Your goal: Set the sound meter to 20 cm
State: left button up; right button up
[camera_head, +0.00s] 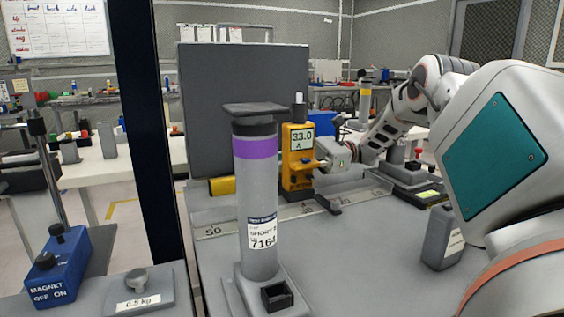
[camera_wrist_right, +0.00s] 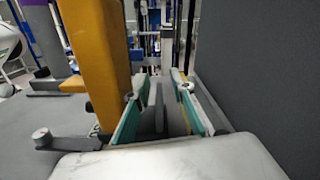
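The yellow sound meter (camera_head: 298,165) stands upright behind a flat scale (camera_head: 260,222) on the grey bench. Its display reads 33.0 and it has a white tip on top. The scale shows 50 near its left end and 30 further right, with smaller marks beyond. The meter stands between these two numbers. My right gripper (camera_head: 322,160) is close at the meter's right side. In the right wrist view the meter (camera_wrist_right: 97,65) is a yellow slab left of the gripper (camera_wrist_right: 157,92). My left gripper is out of view.
A tall grey cylinder with a purple band (camera_head: 256,190) stands in front, partly hiding the scale. A dark grey panel (camera_head: 225,95) rises behind the meter. A grey bottle (camera_head: 442,238) stands at right. A blue magnet base (camera_head: 58,270) and a 0.5 kg weight (camera_head: 138,290) are at left.

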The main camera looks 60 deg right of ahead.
notch_tip(320, 180, up, 10)
jog(key=shift+r, duration=0.1)
dwell(0.4)
